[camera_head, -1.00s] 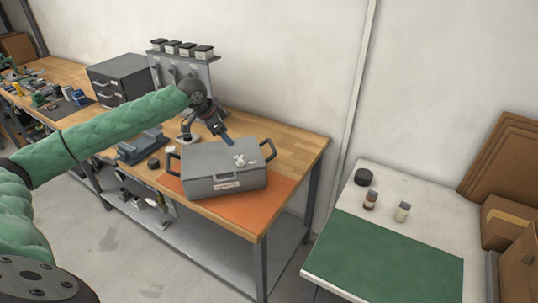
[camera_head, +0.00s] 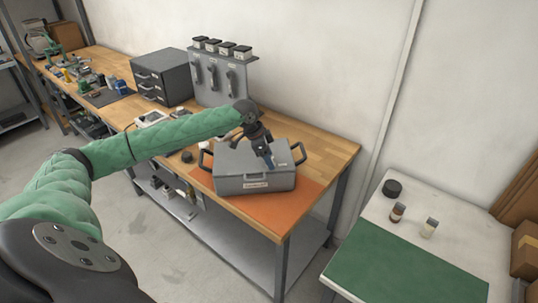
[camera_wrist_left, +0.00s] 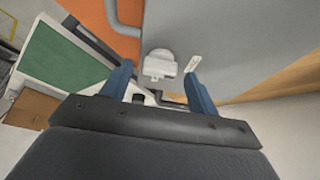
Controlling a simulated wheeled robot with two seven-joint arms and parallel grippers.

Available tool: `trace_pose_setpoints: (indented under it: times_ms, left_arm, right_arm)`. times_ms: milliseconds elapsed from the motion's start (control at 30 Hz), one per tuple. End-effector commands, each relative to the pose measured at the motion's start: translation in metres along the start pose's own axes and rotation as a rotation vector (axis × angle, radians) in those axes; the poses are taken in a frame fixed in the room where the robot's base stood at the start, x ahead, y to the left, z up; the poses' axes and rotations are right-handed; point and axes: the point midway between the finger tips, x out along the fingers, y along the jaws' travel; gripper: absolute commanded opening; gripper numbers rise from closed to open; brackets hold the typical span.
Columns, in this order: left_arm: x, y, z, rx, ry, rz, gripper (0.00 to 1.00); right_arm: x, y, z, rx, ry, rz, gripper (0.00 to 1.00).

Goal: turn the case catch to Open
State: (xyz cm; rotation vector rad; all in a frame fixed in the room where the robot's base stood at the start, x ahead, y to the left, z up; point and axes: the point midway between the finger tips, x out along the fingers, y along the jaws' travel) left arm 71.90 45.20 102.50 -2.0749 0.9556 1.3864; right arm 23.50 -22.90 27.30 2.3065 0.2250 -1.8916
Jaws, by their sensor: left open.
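The grey case (camera_head: 240,175) has two dark side handles and sits on an orange mat on the wooden workbench. My left gripper (camera_head: 269,164) points down over the lid in the head view and largely hides the catch there. In the left wrist view its two blue fingers (camera_wrist_left: 157,80) are apart, one to each side of the catch's near part. I cannot tell whether they touch it. The right gripper is out of view.
A grey drawer cabinet (camera_head: 163,77) and a rack with several black-lidded containers (camera_head: 223,78) stand behind the case. A side table with a green mat (camera_head: 405,268) holds a dark round lid (camera_head: 392,188) and two small bottles. Bench space right of the case is clear.

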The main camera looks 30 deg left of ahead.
Motion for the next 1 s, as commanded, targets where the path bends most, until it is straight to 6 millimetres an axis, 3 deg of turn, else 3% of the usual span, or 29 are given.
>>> trace_pose_setpoints:
  times_ms: [367,500,600,1000]
  left_arm:
    - [0.0055,0.0004,0.0,0.001,0.0,0.0,0.58]
    - [0.0054,0.0004,0.0001,0.001,0.0,0.0,0.31]
    - [0.0053,0.0003,0.0,0.001,0.0,0.0,0.15]
    - [0.0047,-0.0007,-0.0004,0.07,0.0,0.031,0.15]
  right_arm:
    - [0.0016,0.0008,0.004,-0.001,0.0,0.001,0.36]
    - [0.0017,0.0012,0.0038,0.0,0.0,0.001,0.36]
    - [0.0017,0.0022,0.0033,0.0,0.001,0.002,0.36]
    - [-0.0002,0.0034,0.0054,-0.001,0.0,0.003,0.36]
